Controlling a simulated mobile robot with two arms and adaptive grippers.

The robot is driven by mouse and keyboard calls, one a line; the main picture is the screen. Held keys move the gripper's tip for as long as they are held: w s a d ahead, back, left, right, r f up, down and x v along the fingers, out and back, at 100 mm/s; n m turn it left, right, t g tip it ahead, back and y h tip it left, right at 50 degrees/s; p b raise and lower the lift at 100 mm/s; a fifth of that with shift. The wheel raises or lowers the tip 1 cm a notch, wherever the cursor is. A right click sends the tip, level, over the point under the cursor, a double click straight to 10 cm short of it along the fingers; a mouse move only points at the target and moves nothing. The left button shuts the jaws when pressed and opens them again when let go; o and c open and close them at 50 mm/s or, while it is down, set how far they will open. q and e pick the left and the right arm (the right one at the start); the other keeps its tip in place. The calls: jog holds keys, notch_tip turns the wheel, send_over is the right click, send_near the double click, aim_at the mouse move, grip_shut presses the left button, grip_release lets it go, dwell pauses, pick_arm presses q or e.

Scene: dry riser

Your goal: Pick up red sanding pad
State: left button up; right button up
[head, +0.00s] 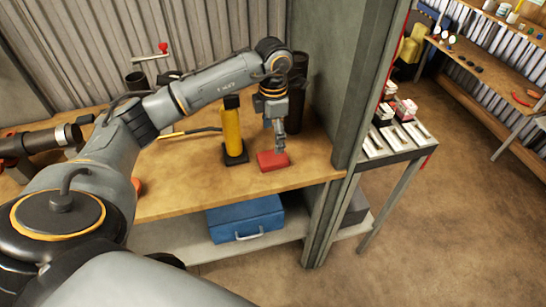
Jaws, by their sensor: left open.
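The red sanding pad (272,161) lies flat on the wooden workbench (190,190), near its front edge on the right. My left gripper (280,148) points down with its fingertips at the pad's upper right part. The fingers are open, and from this angle I cannot tell whether they touch the pad. My right gripper is not in the picture.
A yellow bottle (232,130) on a dark base stands just left of the pad. A dark cylinder (295,105) stands behind my gripper. A grey post (357,90) rises at the bench's right end. A blue toolbox (246,218) sits on the shelf below.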

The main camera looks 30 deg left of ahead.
aim_at(274, 156)
pick_arm(q)
notch_tip(274, 156, down, 3)
jog(key=shift+r, duration=0.1)
notch_tip(274, 156, down, 4)
jog(key=p, duration=0.2)
jog(key=shift+w+d+p, duration=0.15)
jog(key=shift+p, duration=0.2)
jog(key=shift+f, duration=0.65)
jog(key=c, duration=1.1)
